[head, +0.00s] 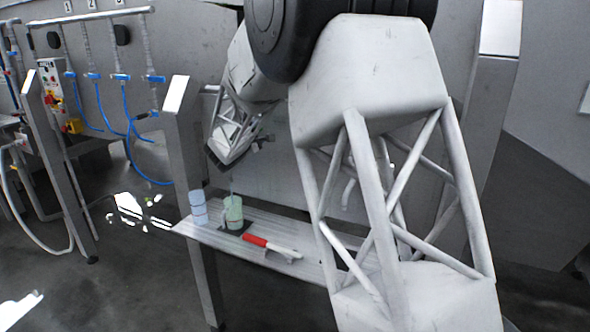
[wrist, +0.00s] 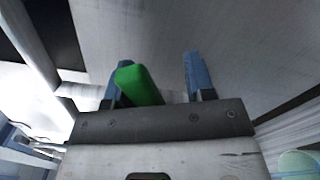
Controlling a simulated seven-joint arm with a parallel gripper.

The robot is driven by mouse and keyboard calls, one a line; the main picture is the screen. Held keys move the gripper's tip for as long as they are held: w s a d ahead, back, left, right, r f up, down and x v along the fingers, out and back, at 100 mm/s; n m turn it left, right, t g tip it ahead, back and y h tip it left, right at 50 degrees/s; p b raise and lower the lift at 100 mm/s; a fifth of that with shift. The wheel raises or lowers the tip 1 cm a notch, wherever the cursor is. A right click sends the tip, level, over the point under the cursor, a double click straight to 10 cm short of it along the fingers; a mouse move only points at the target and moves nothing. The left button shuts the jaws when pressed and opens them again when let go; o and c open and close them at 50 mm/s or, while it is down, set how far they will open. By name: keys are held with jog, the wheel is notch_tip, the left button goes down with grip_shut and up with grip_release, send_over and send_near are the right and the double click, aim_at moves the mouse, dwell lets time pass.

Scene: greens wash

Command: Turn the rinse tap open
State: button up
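In the wrist view my gripper (wrist: 153,68) has its two blue fingers wide apart. A green bar-shaped piece (wrist: 138,85), which looks like the rinse tap's handle, lies beside and partly over the left finger. I cannot tell whether they touch. The space towards the right finger is empty. In the head view the end of my arm hangs over the back of a slatted bench, and its fingers are not clear there. The tap's body is hidden behind my arm.
The slatted bench (head: 205,235) holds a pale blue cup (head: 198,208), a green cup (head: 233,214) on a dark square, and a red-and-white tool (head: 270,247). The green cup also shows in the wrist view (wrist: 298,164). Blue hoses (head: 130,130) hang at the left wall.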

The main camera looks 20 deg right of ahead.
jog(key=s+a+f+m, duration=0.3)
jog(key=s+a+m, duration=0.2)
jog(key=s, duration=0.1)
jog(key=s+d+r+m+g, duration=0.1)
jog(key=s+d+m+g, duration=0.1)
jog(key=s, duration=0.8)
jog(key=s+d+m+g+y, duration=0.1)
jog(key=s+d+m+g, duration=0.2)
jog(key=s, duration=0.8)
jog(key=shift+s+d+r+g, duration=0.15)
jog(key=shift+d+r+g, duration=0.25)
jog(key=shift+d+g, duration=1)
jog(key=shift+d, duration=0.15)
